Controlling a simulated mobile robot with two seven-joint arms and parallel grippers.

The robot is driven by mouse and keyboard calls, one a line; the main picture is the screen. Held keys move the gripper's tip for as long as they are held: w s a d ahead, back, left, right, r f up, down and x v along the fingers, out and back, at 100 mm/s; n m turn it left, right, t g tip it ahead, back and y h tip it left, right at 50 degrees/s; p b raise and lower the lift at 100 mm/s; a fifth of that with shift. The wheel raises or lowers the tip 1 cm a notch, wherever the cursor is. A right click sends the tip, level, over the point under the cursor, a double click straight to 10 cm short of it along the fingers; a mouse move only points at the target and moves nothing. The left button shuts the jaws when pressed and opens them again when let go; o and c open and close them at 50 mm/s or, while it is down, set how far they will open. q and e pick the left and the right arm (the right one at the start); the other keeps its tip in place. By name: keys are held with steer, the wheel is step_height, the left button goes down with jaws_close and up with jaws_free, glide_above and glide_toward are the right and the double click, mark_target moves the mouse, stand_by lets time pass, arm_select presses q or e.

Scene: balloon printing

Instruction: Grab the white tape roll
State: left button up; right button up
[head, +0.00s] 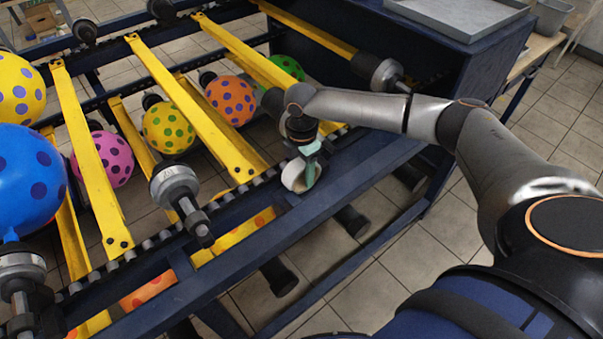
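The white tape roll (291,175) stands on edge at the dark blue front rail of the balloon machine, in the middle of the head view. My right gripper (309,168) comes down on it from above. One greenish finger lies across the near right side of the roll and covers part of it. The other finger is hidden, so I cannot tell whether the gripper is closed on the roll. My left gripper is not in view.
The machine has yellow bars (190,105), dark rollers and several dotted balloons, such as an orange one (230,100) and a blue one (28,180). A dark blue cabinet with a grey tray (462,14) stands at the back right. Tiled floor (365,285) is open in front.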

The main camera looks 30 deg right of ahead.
jaws_close()
steer(key=shift+r, duration=0.1)
stand_by(0.3)
